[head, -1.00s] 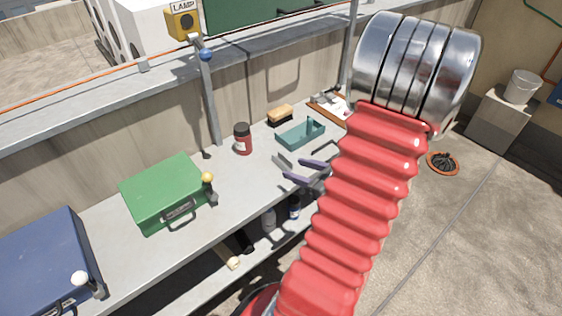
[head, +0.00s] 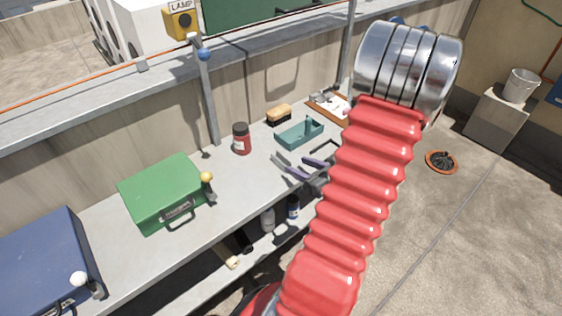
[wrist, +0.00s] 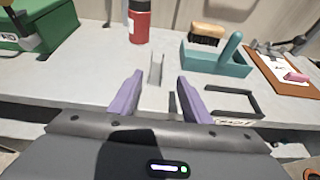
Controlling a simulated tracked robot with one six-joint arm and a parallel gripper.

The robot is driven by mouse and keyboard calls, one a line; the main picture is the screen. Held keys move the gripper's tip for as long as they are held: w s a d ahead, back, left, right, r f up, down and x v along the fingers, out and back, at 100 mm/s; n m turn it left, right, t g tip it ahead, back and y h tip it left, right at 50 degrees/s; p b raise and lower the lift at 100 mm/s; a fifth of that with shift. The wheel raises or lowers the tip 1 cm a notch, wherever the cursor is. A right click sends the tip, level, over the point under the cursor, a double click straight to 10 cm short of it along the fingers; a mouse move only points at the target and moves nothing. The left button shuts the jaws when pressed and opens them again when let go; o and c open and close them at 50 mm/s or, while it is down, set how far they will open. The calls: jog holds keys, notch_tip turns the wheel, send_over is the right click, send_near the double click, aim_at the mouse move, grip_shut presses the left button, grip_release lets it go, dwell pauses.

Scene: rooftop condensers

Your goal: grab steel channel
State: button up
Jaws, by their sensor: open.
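The steel channel (wrist: 156,70) is a small grey U-shaped piece on the grey bench, its length pointing away from me in the wrist view. In the head view the channel (head: 281,159) lies just beyond the purple fingertips. My gripper (wrist: 160,78) is open, with one purple finger on each side of the channel's line in the wrist view. The gripper also shows in the head view (head: 296,165), low over the bench's front part. The near end of the channel lies between the fingers in the picture; I cannot tell whether they touch it.
A red jar (wrist: 139,22) stands behind the channel. A teal tray (wrist: 216,62) and a brush (wrist: 208,34) are to the right, with a clipboard (wrist: 283,72) farther right. A dark rectangular frame (wrist: 250,92) lies right of the gripper. A green case (head: 160,190) sits left.

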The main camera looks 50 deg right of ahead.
aim_at(283, 160)
jog(key=shift+x, duration=2.25)
jog(key=shift+w, duration=0.1)
jog(key=shift+a+x, duration=0.15)
jog(key=shift+x, duration=1.15)
jog(key=shift+a+x, duration=0.15)
jog(key=shift+x, duration=1.1)
jog(key=shift+w+r, duration=0.15)
jog(key=shift+r, duration=0.05)
jog(key=shift+c, duration=0.2)
grip_shut()
